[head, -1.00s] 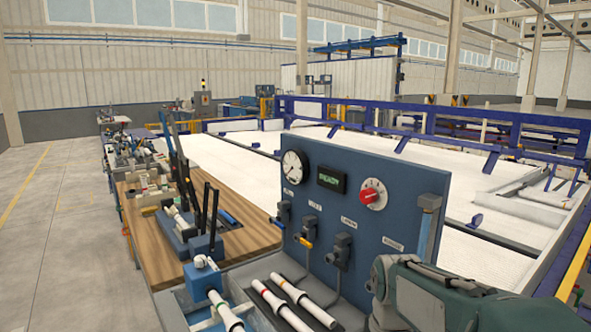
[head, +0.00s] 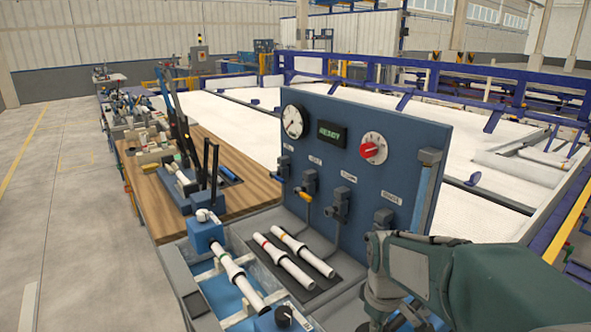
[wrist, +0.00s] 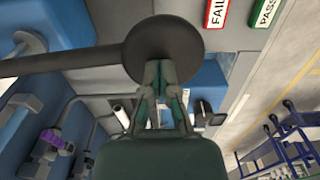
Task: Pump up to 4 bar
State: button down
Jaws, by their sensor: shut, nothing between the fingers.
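In the head view, a blue panel (head: 330,115) carries a round white gauge (head: 293,122), a small green-lettered display (head: 331,134) and a dial with a red knob (head: 372,149). The gauge's value is too small to read. Several small valves or levers, such as one with a yellow tip (head: 306,190), sit below. In the wrist view, a dark bar ends in a round dark knob (wrist: 163,48), which may be the pump handle. My gripper (wrist: 163,76) is shut and empty, its tips at the knob's lower edge; I cannot tell whether they touch. My arm covers the panel's lower right.
White pipes with coloured bands (head: 303,250) lie before the panel. Another pipe (head: 233,266) rests in a blue-bottomed tray. A wooden bench (head: 240,196) with black uprights is at left. FAIL (wrist: 217,12) and PASS (wrist: 266,14) labels show in the wrist view.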

jog(key=shift+w+d+f, duration=0.1)
jog(key=shift+d+f, duration=0.05)
jog(key=shift+f, duration=2.15)
jog(key=shift+s+a+r, duration=0.15)
jog(key=shift+a+r, duration=0.05)
jog(key=shift+r, duration=2.25)
jog(key=shift+s+a+r, duration=0.1)
jog(key=shift+a+r, duration=0.05)
jog(key=shift+r, duration=2.3)
jog(key=shift+w+d+f, duration=0.1)
jog(key=shift+d+f, duration=0.05)
jog(key=shift+f, duration=2.35)
jog(key=shift+w+d+f, duration=0.1)
jog(key=shift+d+f, duration=0.05)
jog(key=shift+f, duration=2.3)
jog(key=shift+s+a+r, duration=0.1)
jog(key=shift+a+r, duration=0.1)
jog(key=shift+r, duration=2.3)
jog(key=shift+s+a+r, duration=0.1)
jog(key=shift+a+r, duration=0.05)
jog(key=shift+r, duration=2.35)
